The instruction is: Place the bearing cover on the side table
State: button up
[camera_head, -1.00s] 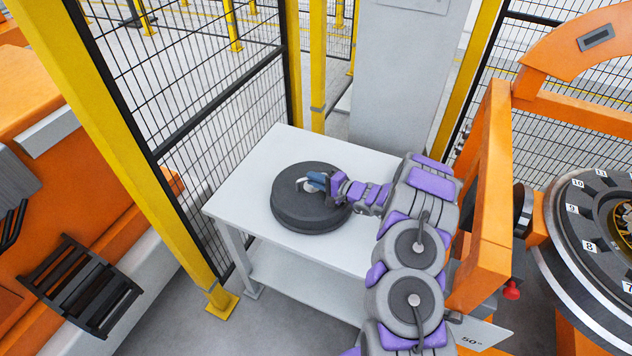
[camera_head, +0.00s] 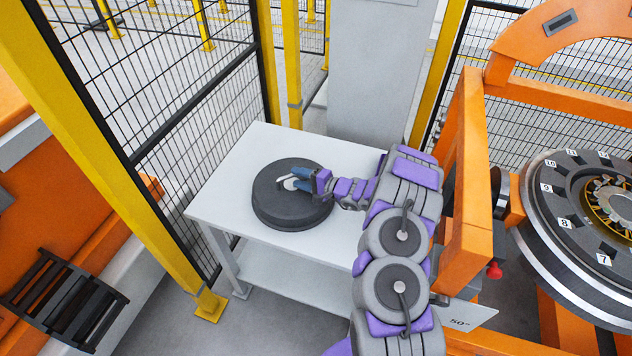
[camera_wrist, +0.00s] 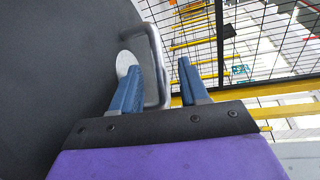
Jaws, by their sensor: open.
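The bearing cover (camera_head: 290,212) is a thick dark grey disc lying flat on the white side table (camera_head: 235,170). A pale metal handle (camera_wrist: 154,62) stands up from its top. My gripper (camera_head: 292,180) is over the cover, its blue fingers spread apart. In the wrist view the handle shows between the two blue fingers of my gripper (camera_wrist: 158,68), closer to the left finger. I cannot tell whether that finger touches it. The dark cover face (camera_wrist: 50,70) fills the left of that view.
A yellow post (camera_head: 130,180) and black mesh fence (camera_head: 160,80) run along the table's left side. An orange frame (camera_head: 468,190) and a numbered wheel (camera_head: 565,225) stand at the right. A grey cabinet (camera_head: 375,70) is behind. The table top has bare room around the cover.

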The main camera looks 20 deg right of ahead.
jog(key=p+v, duration=0.1)
jog(key=v, duration=0.9)
jog(key=shift+d, duration=0.1)
jog(key=s+a+r+n+g+y, duration=0.2)
jog(key=s+a+r+n+g, duration=0.25)
jog(key=a+r, duration=0.45)
jog(key=s+a+r+n+g+y, duration=0.1)
jog(key=s+a+r+n+g, duration=0.2)
jog(key=s+a+r+g, duration=0.5)
jog(key=s+a+r+n+g+h, duration=0.1)
jog(key=s+a+r+n, duration=0.15)
jog(key=s, duration=0.25)
jog(key=s+a+r+n+h, duration=0.1)
jog(key=s+a+r+h, duration=0.15)
jog(key=s+r, duration=0.2)
jog(key=s+d+h, duration=0.5)
jog(key=s+d, duration=0.1)
jog(key=s, duration=0.5)
jog(key=s+d+r+h, duration=0.1)
jog(key=s+d+h, duration=0.5)
jog(key=s, duration=0.5)
jog(key=shift+s+d, duration=0.25)
jog(key=shift+d, duration=0.3)
